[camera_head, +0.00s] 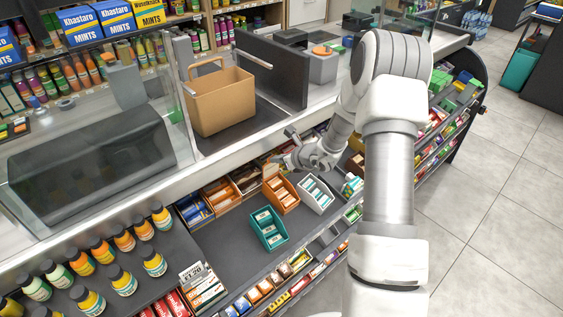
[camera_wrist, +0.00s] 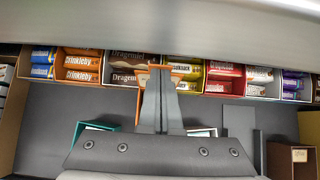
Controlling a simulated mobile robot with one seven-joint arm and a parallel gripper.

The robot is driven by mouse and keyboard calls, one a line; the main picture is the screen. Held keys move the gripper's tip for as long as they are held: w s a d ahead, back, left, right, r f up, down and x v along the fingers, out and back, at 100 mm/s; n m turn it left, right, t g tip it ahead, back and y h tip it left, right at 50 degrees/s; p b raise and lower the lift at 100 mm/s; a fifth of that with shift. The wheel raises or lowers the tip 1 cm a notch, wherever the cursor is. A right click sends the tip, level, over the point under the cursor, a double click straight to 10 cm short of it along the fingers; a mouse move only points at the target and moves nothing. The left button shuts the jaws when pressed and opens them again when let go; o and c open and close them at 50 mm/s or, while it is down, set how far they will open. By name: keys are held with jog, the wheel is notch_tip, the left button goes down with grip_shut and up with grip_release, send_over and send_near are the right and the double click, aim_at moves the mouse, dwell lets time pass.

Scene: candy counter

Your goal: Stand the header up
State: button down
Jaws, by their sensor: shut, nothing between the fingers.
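An orange display box (camera_head: 283,197) with white packs stands on the dark shelf, between a teal box (camera_head: 268,229) and a white box (camera_head: 316,194). A small tan-orange panel (camera_head: 270,171) rises at its back edge; it looks like the header, but its exact tilt is unclear. My gripper (camera_head: 280,161) is beside this panel, beneath the counter edge. In the wrist view my gripper (camera_wrist: 164,68) has its fingers together and empty. An orange edge (camera_wrist: 183,70) shows at the fingertips; the fingers hide part of it, and I cannot tell whether they touch.
The pale counter edge (camera_wrist: 160,25) overhangs close above the fingers. A row of candy boxes, including an orange Crinkleby box (camera_wrist: 82,68), lines the shelf's back. A brown box (camera_wrist: 290,158) stands at right. Supplement bottles (camera_head: 120,280) stand at left. Bare shelf (camera_head: 225,240) lies left of the teal box.

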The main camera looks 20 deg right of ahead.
jog(key=shift+r, duration=0.15)
dwell(0.3)
jog(key=shift+r+p, duration=0.45)
jog(key=shift+r, duration=0.2)
